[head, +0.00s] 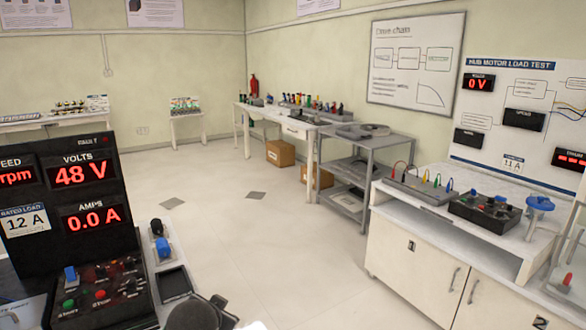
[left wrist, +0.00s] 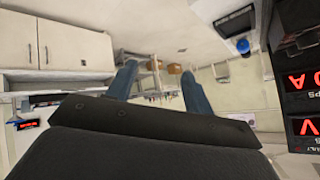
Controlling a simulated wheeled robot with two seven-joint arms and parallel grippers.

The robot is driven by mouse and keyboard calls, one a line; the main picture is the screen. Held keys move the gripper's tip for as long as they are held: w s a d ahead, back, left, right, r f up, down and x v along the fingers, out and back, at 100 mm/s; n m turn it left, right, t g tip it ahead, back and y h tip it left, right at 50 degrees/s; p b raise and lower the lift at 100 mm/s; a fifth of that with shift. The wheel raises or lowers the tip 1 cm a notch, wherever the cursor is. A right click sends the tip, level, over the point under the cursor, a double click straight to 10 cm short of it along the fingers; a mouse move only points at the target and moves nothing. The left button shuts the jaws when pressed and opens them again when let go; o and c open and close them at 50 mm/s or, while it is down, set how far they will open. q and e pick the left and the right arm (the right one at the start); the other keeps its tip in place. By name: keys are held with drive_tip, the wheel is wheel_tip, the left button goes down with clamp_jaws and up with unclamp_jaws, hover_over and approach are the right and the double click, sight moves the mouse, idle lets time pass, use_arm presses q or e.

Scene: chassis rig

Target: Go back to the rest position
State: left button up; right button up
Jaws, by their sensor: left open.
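My left gripper (left wrist: 160,80) shows in the left wrist view with its two blue-grey fingers spread apart and nothing between them. Its dark palm fills the bottom of that view, and the room appears upside down there. A dark rounded part at the bottom of the head view may belong to my arm; the left fingers cannot be made out there. My right gripper is in neither view. A black meter console (head: 80,215) stands close at the left of the head view, reading 48 V and 0.0 A. It also shows at the right edge of the left wrist view (left wrist: 290,75).
A blue knob (head: 163,247) and a black tray (head: 174,283) sit beside the console. A white cabinet bench (head: 415,260) with test gear stands at the right. A grey cart (head: 350,165) and a table with tools are farther back. The floor (head: 250,245) between is clear.

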use_arm(q)
drive_tip(key=s+d+f+n+g, duration=0.1)
drive_tip(key=s+f+g, duration=0.3)
drive_tip(key=s+f, duration=0.9)
drive_tip(key=s+d+f+n+g+h, duration=0.1)
drive_tip(key=s+f+n+g, duration=0.1)
drive_tip(key=s+f, duration=1.1)
drive_tip(key=s+g, duration=0.1)
drive_tip(key=s, duration=0.5)
drive_tip(key=shift+s+d+g+h, duration=0.3)
drive_tip(key=shift+s+d+g, duration=0.05)
drive_tip(key=shift+d+g, duration=0.05)
